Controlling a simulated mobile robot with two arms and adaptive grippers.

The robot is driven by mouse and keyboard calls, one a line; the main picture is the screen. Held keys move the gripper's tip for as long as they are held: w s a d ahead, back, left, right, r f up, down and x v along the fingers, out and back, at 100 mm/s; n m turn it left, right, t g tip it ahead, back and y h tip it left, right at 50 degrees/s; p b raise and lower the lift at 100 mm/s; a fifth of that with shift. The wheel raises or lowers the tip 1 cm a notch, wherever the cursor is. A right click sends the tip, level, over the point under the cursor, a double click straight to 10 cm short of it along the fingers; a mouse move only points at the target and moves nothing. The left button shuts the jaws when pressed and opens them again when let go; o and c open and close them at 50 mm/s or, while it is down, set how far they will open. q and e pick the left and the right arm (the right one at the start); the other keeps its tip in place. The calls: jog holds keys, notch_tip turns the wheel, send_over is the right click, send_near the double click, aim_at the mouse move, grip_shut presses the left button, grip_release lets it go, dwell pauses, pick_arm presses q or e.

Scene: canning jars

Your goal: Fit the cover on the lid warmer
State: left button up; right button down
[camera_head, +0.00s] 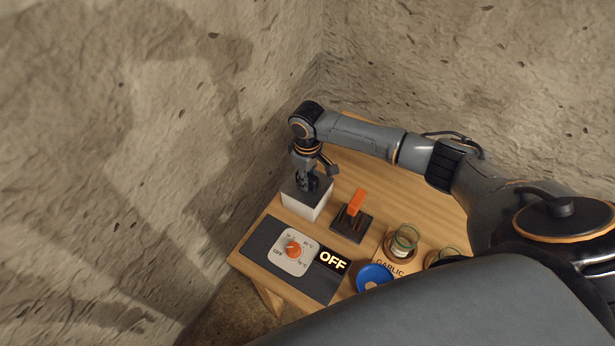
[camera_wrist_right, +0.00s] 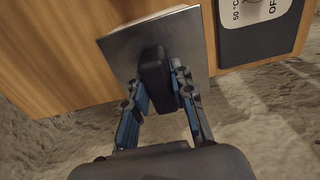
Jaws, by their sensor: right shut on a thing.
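The lid warmer (camera_head: 302,208) is a white box at the table's far left corner, by the wall. The cover (camera_head: 323,187) is a dark square plate on or just above the top of the box; I cannot tell whether it is fully seated. In the right wrist view the cover (camera_wrist_right: 118,50) is a grey metal plate with a black knob. My right gripper (camera_head: 304,182) is shut on that knob, pointing down; its blue-padded fingers (camera_wrist_right: 160,92) flank the knob in the wrist view. My left gripper is not in view.
A control panel (camera_head: 258,247) with an orange dial and an OFF display (camera_head: 332,262) lies in front of the box. A black stand with an orange lever (camera_head: 356,203), a glass jar (camera_head: 404,240) and a blue ring (camera_head: 375,277) are to the right. Rough walls close off the left and back.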

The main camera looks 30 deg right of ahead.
jog(key=c, duration=1.1)
grip_release()
jog(key=shift+o, duration=0.2)
notch_tip(320, 180, up, 12)
